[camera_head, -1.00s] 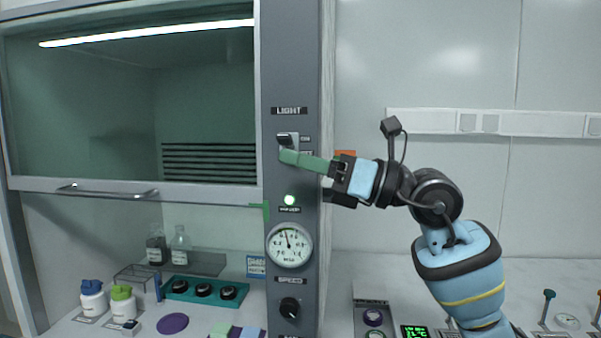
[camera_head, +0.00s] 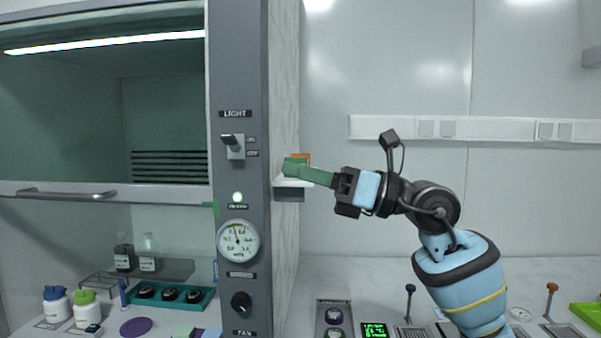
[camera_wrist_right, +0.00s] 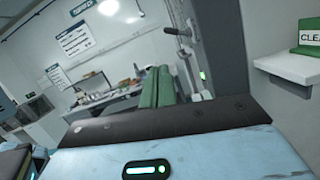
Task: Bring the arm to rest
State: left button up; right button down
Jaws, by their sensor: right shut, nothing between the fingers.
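My right gripper (camera_head: 289,167) has long green fingers, pressed together with nothing between them. It is held level in the air to the right of the grey control column (camera_head: 240,180), apart from the light switch (camera_head: 233,147). The fingertips overlap a small white shelf with an orange-red item (camera_head: 303,158) in the head view; contact cannot be told. In the right wrist view the green fingers (camera_wrist_right: 164,88) show side by side, pointing away from the camera. My left gripper is not in view.
A fume hood with a raised sash handle (camera_head: 66,194) is at left, with bottles and a teal tray (camera_head: 170,296) below. A dial gauge (camera_head: 238,241) and a knob (camera_head: 241,303) sit on the column. Small instruments (camera_head: 375,331) stand on the right bench. Space above that bench is open.

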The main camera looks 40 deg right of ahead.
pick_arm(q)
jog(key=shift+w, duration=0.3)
pick_arm(e)
jog(key=shift+w, duration=0.1)
